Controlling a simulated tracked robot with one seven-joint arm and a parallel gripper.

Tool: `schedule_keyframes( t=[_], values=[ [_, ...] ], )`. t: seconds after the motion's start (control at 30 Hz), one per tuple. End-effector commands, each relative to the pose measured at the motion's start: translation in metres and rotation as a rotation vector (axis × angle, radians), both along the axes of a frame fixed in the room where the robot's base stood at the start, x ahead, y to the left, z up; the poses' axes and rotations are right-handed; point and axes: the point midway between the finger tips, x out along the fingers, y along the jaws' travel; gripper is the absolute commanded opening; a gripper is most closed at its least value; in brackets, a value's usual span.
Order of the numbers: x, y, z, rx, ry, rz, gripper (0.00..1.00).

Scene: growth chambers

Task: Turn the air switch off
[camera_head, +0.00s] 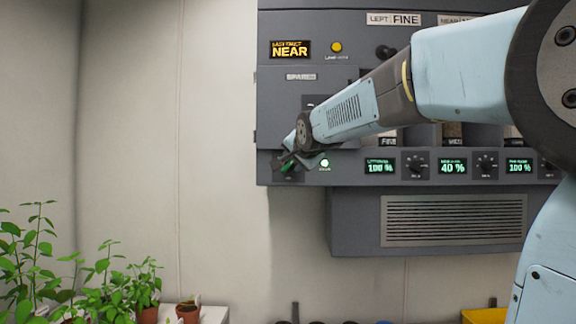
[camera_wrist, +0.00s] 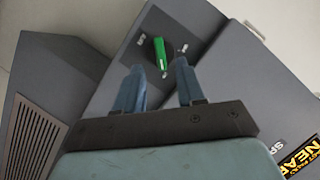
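The air switch is a green knob (camera_wrist: 160,53) on a dark plate in the wrist view, at the lower left corner of the grey panel. Its green also shows in the head view (camera_head: 287,167), partly covered by my gripper (camera_head: 291,157). In the wrist view my gripper (camera_wrist: 159,67) is open, its two blue fingers apart. The knob appears just beyond the fingertips, in line with the gap; I cannot tell whether they touch it. Markings beside the knob are too small to read. A small lamp (camera_head: 324,163) right of the switch is lit.
The control panel (camera_head: 272,105) carries several dials (camera_head: 415,166) and green displays (camera_head: 453,167) right of the switch. A vent box (camera_head: 355,220) hangs below. Potted plants (camera_head: 147,285) stand at the lower left. The wall left of the panel is clear.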

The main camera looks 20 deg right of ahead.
Motion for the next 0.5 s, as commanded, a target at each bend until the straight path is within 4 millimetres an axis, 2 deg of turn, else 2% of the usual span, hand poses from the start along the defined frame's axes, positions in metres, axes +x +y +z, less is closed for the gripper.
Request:
schedule_keyframes(
  t=[0.2,0.5],
  values=[
    [0.027,-0.001,-0.008,-0.001,0.001,0.0,0.39],
    [0.04,-0.001,-0.011,-0.001,0.0,0.0,0.39]
  ],
)
